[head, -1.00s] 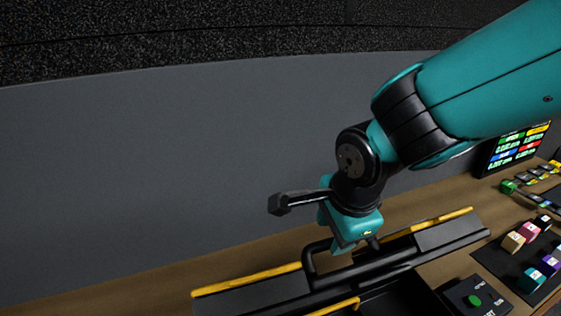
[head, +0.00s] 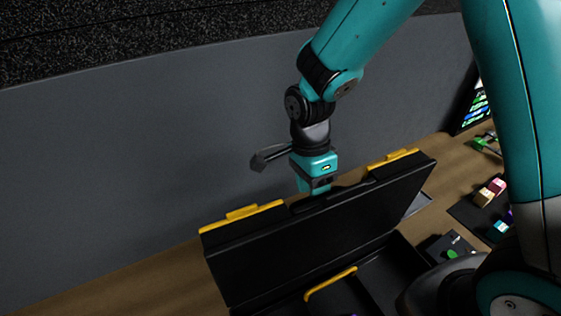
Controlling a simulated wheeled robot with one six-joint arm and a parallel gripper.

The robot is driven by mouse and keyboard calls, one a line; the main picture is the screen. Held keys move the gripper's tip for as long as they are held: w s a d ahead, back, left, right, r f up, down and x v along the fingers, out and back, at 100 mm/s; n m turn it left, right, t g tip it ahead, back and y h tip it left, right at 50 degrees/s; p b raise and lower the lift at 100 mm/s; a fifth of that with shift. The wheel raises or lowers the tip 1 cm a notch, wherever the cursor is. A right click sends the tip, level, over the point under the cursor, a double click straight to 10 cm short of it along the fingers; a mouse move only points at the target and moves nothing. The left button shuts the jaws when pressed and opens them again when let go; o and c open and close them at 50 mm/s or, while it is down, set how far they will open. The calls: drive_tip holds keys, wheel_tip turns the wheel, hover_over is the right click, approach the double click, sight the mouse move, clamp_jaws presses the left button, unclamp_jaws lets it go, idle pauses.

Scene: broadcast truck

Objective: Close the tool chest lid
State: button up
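The black tool chest lid (head: 310,245) stands raised and steeply tilted, with two yellow latches (head: 255,211) on its upper edge. A dark handle (head: 330,195) sits between the latches. The open chest body (head: 375,285) is below it at the bottom of the head view, partly cut off by the frame and hidden by my arm. A yellow bar (head: 330,283) shows at the body. My gripper (head: 316,190) points down at the lid's upper edge, by the handle. Its fingertips are hidden behind the lid, so I cannot tell their opening or any contact.
The chest stands on a brown wooden counter (head: 150,285) against a grey wall (head: 120,160). A panel with coloured blocks (head: 490,193), a small box with a green button (head: 452,250) and a screen (head: 475,108) are on the right. The counter at left is clear.

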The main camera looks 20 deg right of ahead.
drive_tip(key=shift+w+b+v, duration=0.2)
drive_tip(key=shift+b+v, duration=0.35)
drive_tip(key=shift+v, duration=1.15)
